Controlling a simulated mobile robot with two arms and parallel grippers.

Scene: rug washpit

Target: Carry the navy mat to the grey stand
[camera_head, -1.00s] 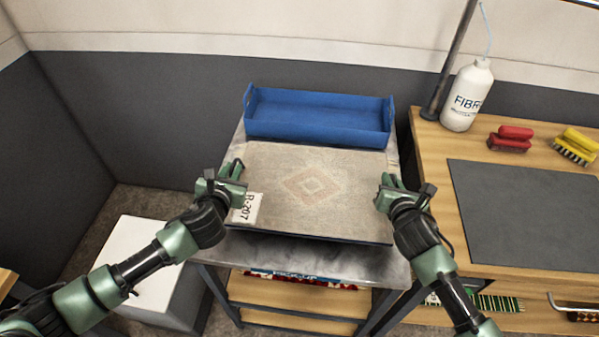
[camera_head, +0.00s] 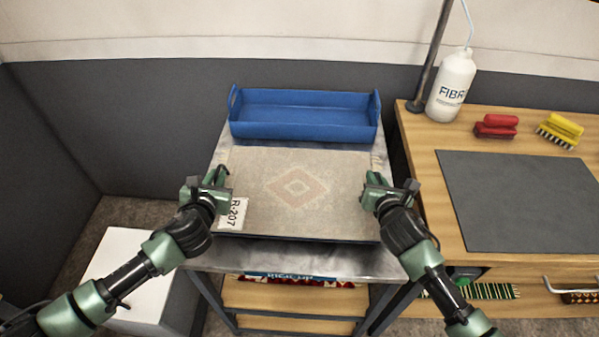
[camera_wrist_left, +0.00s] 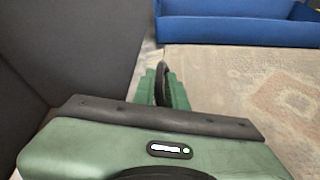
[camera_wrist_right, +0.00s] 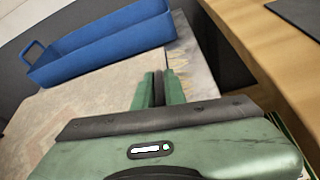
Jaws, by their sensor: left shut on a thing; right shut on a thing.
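I see a flat mat with a faded beige top, a pinkish diamond (camera_head: 297,187) and a thin dark front edge. A white tag reading R-207 lies on its left side. Little of the mat looks navy from above. My left gripper (camera_head: 215,188) is shut on its left edge, and my right gripper (camera_head: 374,186) is shut on its right edge. The mat is level over the grey metal-topped stand (camera_head: 330,261). I cannot tell whether it touches the top. In both wrist views the fingers sit at the mat's edges.
A blue tray (camera_head: 303,132) stands at the back of the stand, just behind the mat. A wooden bench on the right holds a dark grey pad (camera_head: 520,200), a white bottle (camera_head: 451,90), a red brush (camera_head: 496,127) and a yellow brush (camera_head: 560,129). A white box (camera_head: 120,270) is at lower left.

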